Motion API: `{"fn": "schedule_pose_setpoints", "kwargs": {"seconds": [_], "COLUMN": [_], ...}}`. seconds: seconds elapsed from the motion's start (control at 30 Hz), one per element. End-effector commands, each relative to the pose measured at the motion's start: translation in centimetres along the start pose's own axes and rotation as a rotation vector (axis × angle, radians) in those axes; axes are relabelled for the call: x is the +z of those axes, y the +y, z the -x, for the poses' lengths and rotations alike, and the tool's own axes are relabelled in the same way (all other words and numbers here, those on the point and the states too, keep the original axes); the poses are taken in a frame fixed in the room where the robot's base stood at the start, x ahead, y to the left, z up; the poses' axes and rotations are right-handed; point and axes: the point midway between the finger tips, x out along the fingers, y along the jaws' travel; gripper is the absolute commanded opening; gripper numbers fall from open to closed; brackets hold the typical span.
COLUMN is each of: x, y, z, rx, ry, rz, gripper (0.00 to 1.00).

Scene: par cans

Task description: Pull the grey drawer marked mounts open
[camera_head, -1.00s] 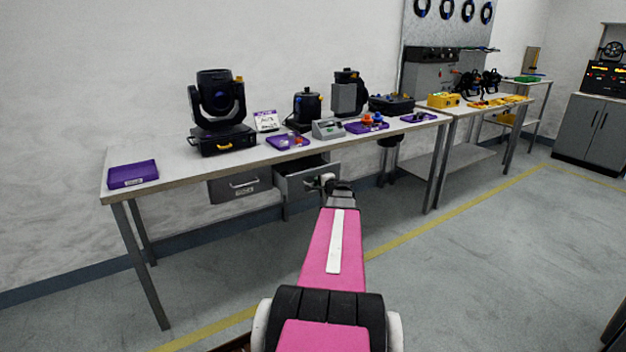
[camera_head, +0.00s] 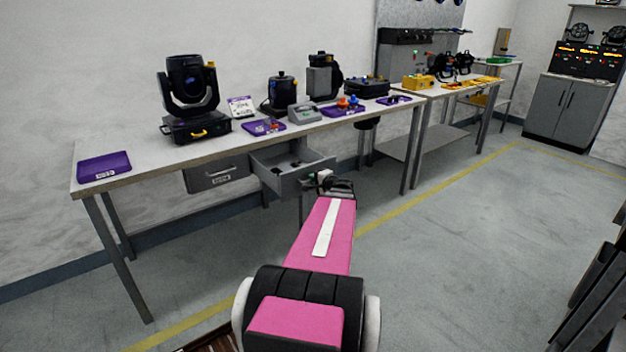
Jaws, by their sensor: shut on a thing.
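Two grey drawers hang under the long workbench. The left drawer (camera_head: 217,175) is closed, with a light handle and a small label too small to read. My gripper (camera_head: 325,180) is at the front of the open drawer, shut on what appears to be its handle. The fingertips are mostly hidden by my own wrist.
The workbench (camera_head: 140,165) holds purple trays (camera_head: 104,167), a large black moving-head light (camera_head: 191,95), a grey box (camera_head: 304,113) and other fixtures. A second bench stands to the right. The floor (camera_head: 440,260) in front is clear, with dark shapes at the right edge.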

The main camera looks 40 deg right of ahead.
Motion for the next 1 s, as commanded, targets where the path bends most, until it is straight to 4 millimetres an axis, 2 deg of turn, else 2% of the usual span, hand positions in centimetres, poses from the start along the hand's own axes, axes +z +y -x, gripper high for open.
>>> {"fn": "schedule_pose_setpoints", "kwargs": {"seconds": [0.17,0.2,0.23,0.27,0.53,0.67,1.0], "x": [0.0,0.0,0.0,0.0,0.0,0.1,0.1], "y": [0.0,0.0,0.0,0.0,0.0,0.0,0.0], "z": [0.0,0.0,0.0,0.0,0.0,0.9,7.1], "rx": [0.001,0.001,0.001,0.0,0.0,0.0,0.0], "ry": [0.0,0.0,0.0,0.0,0.0,0.001,0.003], "rz": [0.001,0.001,0.0,0.0,0.0,0.0,0.0], "gripper": [0.0,0.22,0.32,0.37,0.37,0.37,0.37]}}
